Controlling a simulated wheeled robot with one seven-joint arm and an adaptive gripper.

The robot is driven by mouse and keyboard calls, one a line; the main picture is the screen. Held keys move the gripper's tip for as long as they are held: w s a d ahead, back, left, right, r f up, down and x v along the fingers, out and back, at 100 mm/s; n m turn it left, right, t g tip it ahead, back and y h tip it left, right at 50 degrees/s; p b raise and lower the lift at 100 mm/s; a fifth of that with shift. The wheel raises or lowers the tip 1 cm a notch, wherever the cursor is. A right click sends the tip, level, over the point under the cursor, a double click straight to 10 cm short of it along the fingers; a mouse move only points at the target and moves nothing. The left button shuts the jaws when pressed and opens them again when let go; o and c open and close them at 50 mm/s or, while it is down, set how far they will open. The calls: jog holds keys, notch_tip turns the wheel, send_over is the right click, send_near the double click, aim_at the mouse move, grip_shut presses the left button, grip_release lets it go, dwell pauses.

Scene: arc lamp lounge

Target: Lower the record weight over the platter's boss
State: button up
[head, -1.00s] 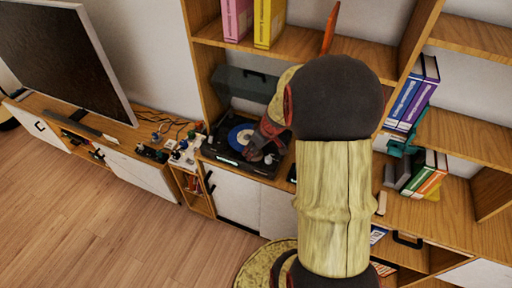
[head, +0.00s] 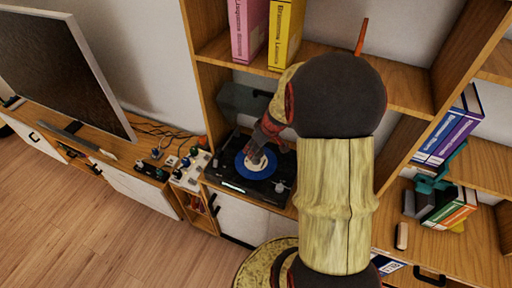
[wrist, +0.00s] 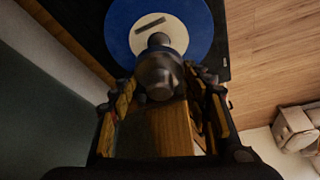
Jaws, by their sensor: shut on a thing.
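The record player (head: 240,190) stands on the shelf unit, its platter bearing a blue disc (head: 236,176) with a cream centre. In the wrist view the blue disc (wrist: 118,32) lies beyond my fingertips, with its cream label (wrist: 178,33) partly covered. My gripper (wrist: 158,88) is shut on the record weight (wrist: 157,72), a grey metallic round piece. In the head view my gripper (head: 258,150) is over the disc. The boss is hidden behind the weight, so I cannot tell whether they touch or line up.
The player's raised dark lid (head: 243,100) stands behind the platter. A box with coloured knobs (head: 190,170) is just left of the player. Upright pink and yellow binders (head: 285,35) stand on the shelf above. Open wooden floor (head: 70,220) lies in front.

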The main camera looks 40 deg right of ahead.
jog(key=shift+f+b, duration=0.85)
jog(key=shift+f, duration=1.1)
jog(key=shift+f+b, duration=0.7)
jog(key=shift+b, duration=0.25)
jog(key=o, duration=1.4)
jog(key=v, duration=1.2)
